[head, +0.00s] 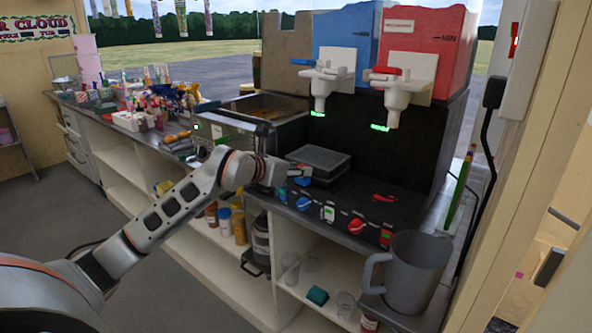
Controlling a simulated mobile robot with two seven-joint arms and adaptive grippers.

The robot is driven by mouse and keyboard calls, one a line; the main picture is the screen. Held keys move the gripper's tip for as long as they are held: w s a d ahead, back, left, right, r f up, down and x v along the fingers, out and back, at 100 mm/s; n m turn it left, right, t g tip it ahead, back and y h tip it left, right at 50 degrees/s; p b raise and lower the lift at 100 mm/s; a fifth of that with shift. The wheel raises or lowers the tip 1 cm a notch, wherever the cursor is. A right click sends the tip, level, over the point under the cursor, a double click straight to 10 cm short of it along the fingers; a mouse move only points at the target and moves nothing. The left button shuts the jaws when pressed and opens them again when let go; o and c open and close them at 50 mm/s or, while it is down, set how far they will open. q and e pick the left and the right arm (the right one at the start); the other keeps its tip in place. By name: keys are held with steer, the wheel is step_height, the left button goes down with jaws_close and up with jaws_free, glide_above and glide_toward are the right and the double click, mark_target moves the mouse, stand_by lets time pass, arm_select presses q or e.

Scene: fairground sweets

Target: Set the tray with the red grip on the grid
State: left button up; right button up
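A dark, shallow rectangular tray (318,158) is under the blue tank's tap, over the left part of the black machine base. A second dark layer shows just below it; I cannot tell whether they touch. My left gripper (299,173) is at the tray's front left corner. Small red and blue patches show at its fingertips, but whether the red one is a grip and whether the fingers are closed on it is too small to tell. A red patch (385,198) lies on the black surface (358,190) under the red tank's tap. I cannot make out a grid clearly. My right gripper is out of view.
The blue tank (343,40) and red tank (425,45) have white taps hanging above the base. Blue (303,203) and red (356,226) knobs line its front. A grey jug (410,272) stands at the front right. Sweets crowd the counter at left.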

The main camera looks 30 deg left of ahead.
arm_select(q)
steer(key=shift+f, duration=0.15)
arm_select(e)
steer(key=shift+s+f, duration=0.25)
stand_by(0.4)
arm_select(q)
steer(key=o, duration=1.3)
steer(key=shift+o, duration=0.2)
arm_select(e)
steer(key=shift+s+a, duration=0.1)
arm_select(q)
steer(key=v, duration=1.2)
